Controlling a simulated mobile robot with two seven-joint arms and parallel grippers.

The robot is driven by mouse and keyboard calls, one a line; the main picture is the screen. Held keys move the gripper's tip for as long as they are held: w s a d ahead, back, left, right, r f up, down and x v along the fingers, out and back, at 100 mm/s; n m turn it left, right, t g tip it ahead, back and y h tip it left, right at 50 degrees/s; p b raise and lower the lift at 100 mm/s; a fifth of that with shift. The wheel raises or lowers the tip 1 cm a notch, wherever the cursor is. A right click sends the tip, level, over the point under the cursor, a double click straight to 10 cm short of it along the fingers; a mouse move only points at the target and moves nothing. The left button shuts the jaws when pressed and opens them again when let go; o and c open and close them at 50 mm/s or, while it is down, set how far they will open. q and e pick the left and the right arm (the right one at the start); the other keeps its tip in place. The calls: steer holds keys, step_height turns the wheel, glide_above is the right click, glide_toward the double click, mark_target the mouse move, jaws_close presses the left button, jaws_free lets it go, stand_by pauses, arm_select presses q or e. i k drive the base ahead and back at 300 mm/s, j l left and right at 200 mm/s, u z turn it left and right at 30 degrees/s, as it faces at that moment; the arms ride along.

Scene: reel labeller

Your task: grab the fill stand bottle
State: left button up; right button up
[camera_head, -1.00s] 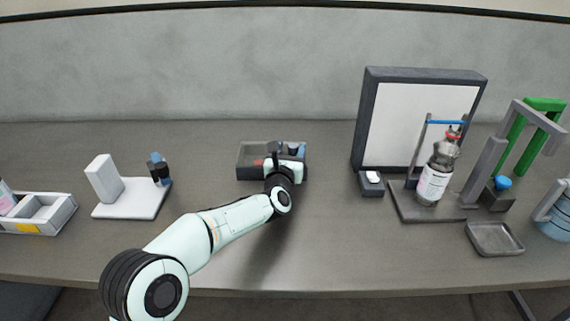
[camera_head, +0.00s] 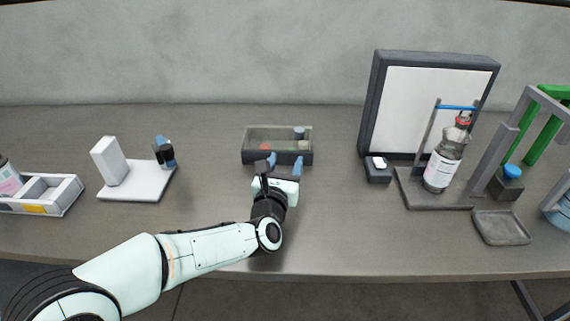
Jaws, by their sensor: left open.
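The fill stand bottle (camera_head: 442,167) is clear with a white label and a red cap. It stands upright, leaning slightly, on the dark base of the fill stand (camera_head: 431,203), in front of a white panel at the right. A blue bar crosses the stand's posts by its neck. My left gripper (camera_head: 283,166) is open and empty at the middle of the table, just in front of the dark tray, well to the left of the bottle. My right gripper does not show.
The dark tray (camera_head: 249,157) holds small coloured items. A dark shallow dish (camera_head: 501,228) and a green-and-grey frame (camera_head: 541,98) flank the stand's right. A small grey box (camera_head: 377,172) sits at its left. A white stand (camera_head: 137,186) and a compartment box (camera_head: 69,196) are left.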

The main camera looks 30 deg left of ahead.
mark_target(446, 157)
steer(key=k+l, duration=0.25)
steer(key=k, duration=0.2)
steer(key=k+l, duration=0.25)
steer(key=k, duration=0.25)
